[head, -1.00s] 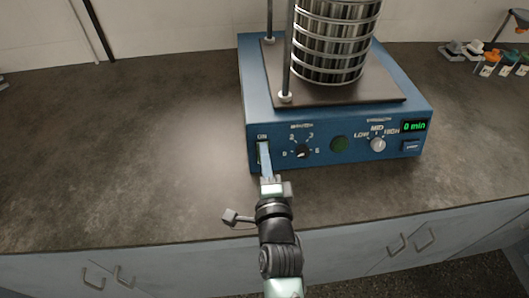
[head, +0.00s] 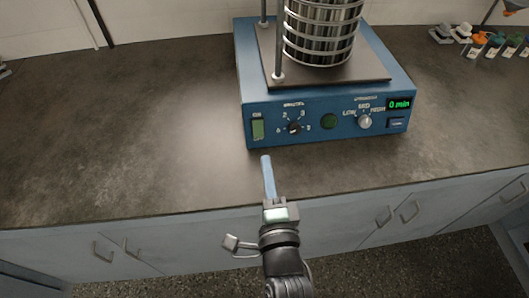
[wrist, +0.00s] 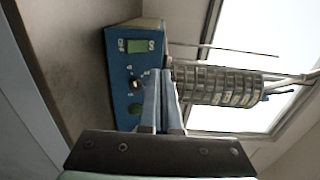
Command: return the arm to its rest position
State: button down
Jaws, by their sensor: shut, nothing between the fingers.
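My gripper (head: 266,162) is in front of the blue sieve shaker (head: 222,146) in the head view, its slim blue fingers together and empty. The fingertips stand below and slightly right of the green ON switch, with a gap to the panel. In the wrist view my gripper (wrist: 164,78) points toward the shaker's front panel (wrist: 121,80), and its fingers cover part of it. My arm comes up from the bottom of the head view, over the counter's front edge.
The dark countertop (head: 120,130) is clear left of the shaker. A stack of metal sieves (head: 322,35) stands on the shaker between upright rods. Small coloured containers (head: 490,45) sit at the back right. Grey cabinets (head: 60,255) are below the counter.

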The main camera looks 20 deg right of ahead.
jog(key=shift+s+a+r, duration=0.1)
jog(key=shift+s, duration=0.25)
dwell(0.4)
jog(key=w+a+r+n+t+y+p, duration=0.1)
jog(key=w+a+r+n+t+p, duration=0.2)
jog(key=r, duration=0.8)
jog(key=w+a+r+n+t+y, duration=0.15)
jog(key=r+n, duration=0.35)
jog(key=r, duration=0.7)
jog(key=w+a+r+n+t+y+p, duration=0.1)
jog(key=w+a+r+n+p, duration=0.2)
jog(key=r, duration=0.8)
jog(key=s+a+r+n+t+p, duration=0.1)
jog(key=s+a+r+n, duration=0.1)
jog(key=r, duration=0.6)
jog(key=s+a+r+n+t+y+p, duration=0.1)
jog(key=s+r+n, duration=0.3)
jog(key=r, duration=0.5)
jog(key=s+a+r+n+t+p, duration=0.1)
jog(key=s+a+r+n+t, duration=0.1)
jog(key=r, duration=0.7)
jog(key=s+a+n, duration=0.1)
jog(key=s+n, duration=0.1)
jog(key=s, duration=0.1)
jog(key=shift+a+t, duration=0.25)
jog(key=shift+t, duration=0.1)
jog(key=shift+y, duration=0.25)
